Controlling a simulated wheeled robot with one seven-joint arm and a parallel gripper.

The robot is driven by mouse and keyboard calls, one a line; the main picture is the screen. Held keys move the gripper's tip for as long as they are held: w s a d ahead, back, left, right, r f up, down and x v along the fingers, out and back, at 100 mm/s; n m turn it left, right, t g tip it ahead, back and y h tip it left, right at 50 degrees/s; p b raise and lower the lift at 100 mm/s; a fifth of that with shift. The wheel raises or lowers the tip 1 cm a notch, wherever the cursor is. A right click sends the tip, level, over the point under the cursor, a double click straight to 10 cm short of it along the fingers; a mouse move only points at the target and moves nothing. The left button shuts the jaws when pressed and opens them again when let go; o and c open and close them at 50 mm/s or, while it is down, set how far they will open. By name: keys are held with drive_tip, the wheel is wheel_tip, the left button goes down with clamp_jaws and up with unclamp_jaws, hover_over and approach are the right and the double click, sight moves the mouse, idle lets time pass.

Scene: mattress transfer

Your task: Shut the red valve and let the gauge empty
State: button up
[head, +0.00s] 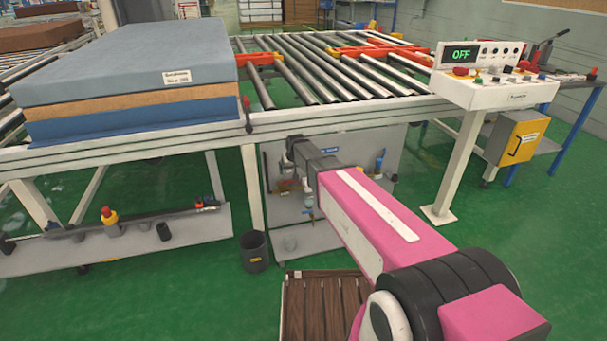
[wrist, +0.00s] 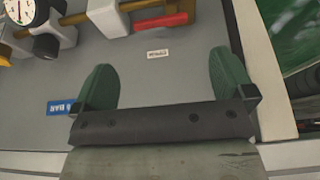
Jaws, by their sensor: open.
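The red valve (wrist: 161,22) is a red lever handle on a grey fitting at the top of the wrist view. It lies roughly lengthwise along its pipe. The gauge (wrist: 20,11), white-faced with a dark needle, is cut off at the top left corner; its reading is too small to tell. My gripper (wrist: 162,70) is open and empty, its two green fingers apart in front of the grey panel (wrist: 135,75). The valve is beyond the fingertips, apart from them. In the head view my arm hides much of the panel (head: 350,155).
The panel hangs under a roller conveyor (head: 330,118) bearing a mattress stack (head: 130,60). A control console (head: 490,90) showing "OFF" stands right. A dark bin (head: 254,252) and a wooden pallet (head: 320,310) are on the floor below. Green floor is open at right.

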sight(291, 181)
drive_tip(key=x, duration=0.7)
drive_tip(key=w+x, duration=0.1)
drive_tip(key=x, duration=0.3)
drive_tip(key=shift+r, duration=0.15)
drive_tip(key=c, duration=0.9)
